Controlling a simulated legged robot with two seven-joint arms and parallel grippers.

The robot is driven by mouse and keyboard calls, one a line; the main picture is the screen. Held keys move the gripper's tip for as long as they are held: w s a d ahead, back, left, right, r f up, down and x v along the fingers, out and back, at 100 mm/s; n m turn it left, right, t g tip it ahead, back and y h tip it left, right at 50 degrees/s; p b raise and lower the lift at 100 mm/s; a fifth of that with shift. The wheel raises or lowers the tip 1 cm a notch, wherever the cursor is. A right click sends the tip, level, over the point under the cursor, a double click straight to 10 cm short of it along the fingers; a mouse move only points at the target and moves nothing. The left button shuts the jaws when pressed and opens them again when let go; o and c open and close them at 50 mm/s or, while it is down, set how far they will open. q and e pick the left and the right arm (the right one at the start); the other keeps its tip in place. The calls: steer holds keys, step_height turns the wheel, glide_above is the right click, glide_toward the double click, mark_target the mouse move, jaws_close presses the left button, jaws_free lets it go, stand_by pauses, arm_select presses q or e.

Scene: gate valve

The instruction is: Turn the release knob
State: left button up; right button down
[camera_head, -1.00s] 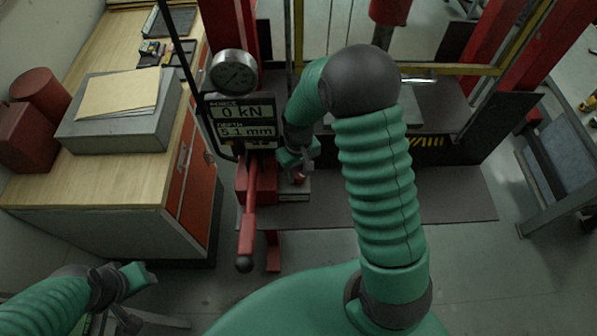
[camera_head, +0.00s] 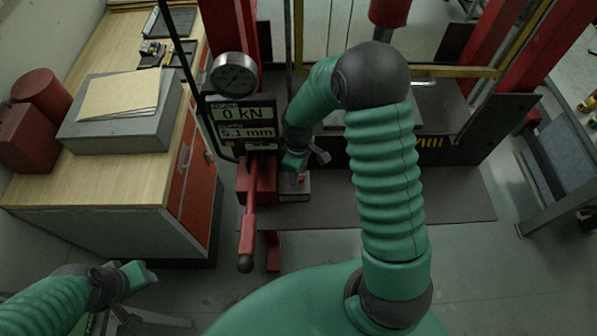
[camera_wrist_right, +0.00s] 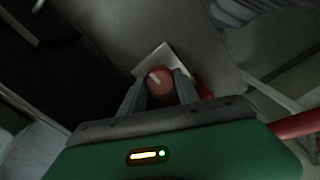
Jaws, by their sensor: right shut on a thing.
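The release knob (camera_wrist_right: 160,80) is small, round and red with a pale mark on its face. In the right wrist view it sits between the two fingers of my right gripper (camera_wrist_right: 159,90), which is shut on it. In the head view the knob (camera_head: 301,178) shows only as a small red spot just below my right gripper (camera_head: 300,172), on a block beside the red pump. My left gripper (camera_head: 140,277) is at the lower left, away from the knob; its finger gap is not clear.
A display (camera_head: 245,122) reads 0 kN and 5.1 mm, below a round gauge (camera_head: 234,74). A red lever (camera_head: 248,225) with a black ball end hangs left of the knob. A wooden workbench (camera_head: 120,187) stands at left, and a red press frame stands behind.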

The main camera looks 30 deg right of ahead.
steer(key=shift+w, duration=0.1)
steer(key=c, duration=1.3)
jaws_free()
steer(key=o, duration=0.4)
steer(key=shift+w+f, duration=0.1)
step_height(320, 180, up, 17)
steer(key=b, duration=0.3)
steer(key=shift+f, duration=0.15)
